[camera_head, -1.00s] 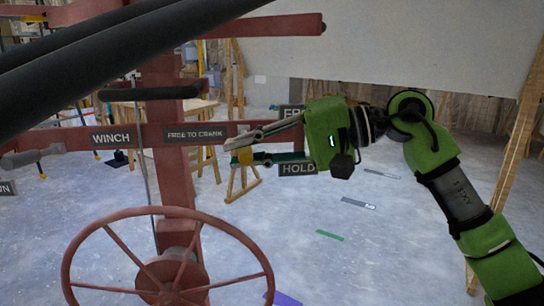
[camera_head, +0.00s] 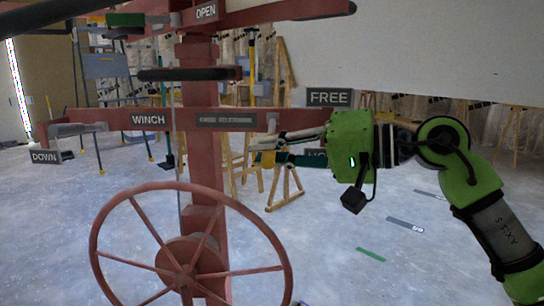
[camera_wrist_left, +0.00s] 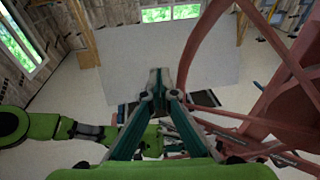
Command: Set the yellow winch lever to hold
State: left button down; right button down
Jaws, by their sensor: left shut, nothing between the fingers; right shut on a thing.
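The yellow winch lever (camera_head: 267,159) shows only as a small yellow patch at the right end of the red crossbar, between my right gripper's fingertips. My right gripper (camera_head: 258,150) comes in from the right in the head view and is shut on it. The lever sits at about the height of the partly hidden HOLD sign (camera_head: 315,153), below the FREE sign (camera_head: 328,97). The fingers hide most of the lever. My left gripper (camera_wrist_left: 158,82) is shut and empty in the left wrist view, pointing at a large pale panel (camera_wrist_left: 200,55).
A red handwheel (camera_head: 287,258) stands in front of the red post (camera_head: 200,85). The crossbar bears a WINCH label (camera_head: 148,120), a status plate (camera_head: 226,121) with unreadable text, and a grey lever (camera_head: 75,129) near the DOWN sign (camera_head: 44,157).

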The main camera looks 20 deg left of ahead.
pick_arm(q)
jog(key=shift+s+d+r+t+h+b, duration=0.15)
jog(key=shift+r+t, duration=0.3)
jog(key=shift+r, duration=0.45)
jog(key=shift+s+a+r+t+h+b, duration=0.1)
jog(key=shift+s+r+t+h, duration=0.3)
jog(key=shift+r, duration=0.5)
jog(key=shift+s+d+r+t+h+b, duration=0.15)
jog(key=shift+r+t, duration=0.4)
jog(key=shift+r, duration=0.35)
pick_arm(e)
jog(key=shift+w+f+n, duration=0.15)
jog(key=shift+f+n, duration=0.15)
pick_arm(q)
jog(key=shift+w, duration=0.1)
pick_arm(e)
jog(key=c, duration=2)
grip_release()
jog(key=shift+o, duration=0.2)
jog(key=d+r, duration=0.1)
jog(key=d, duration=1.1)
jog(key=shift+r, duration=0.35)
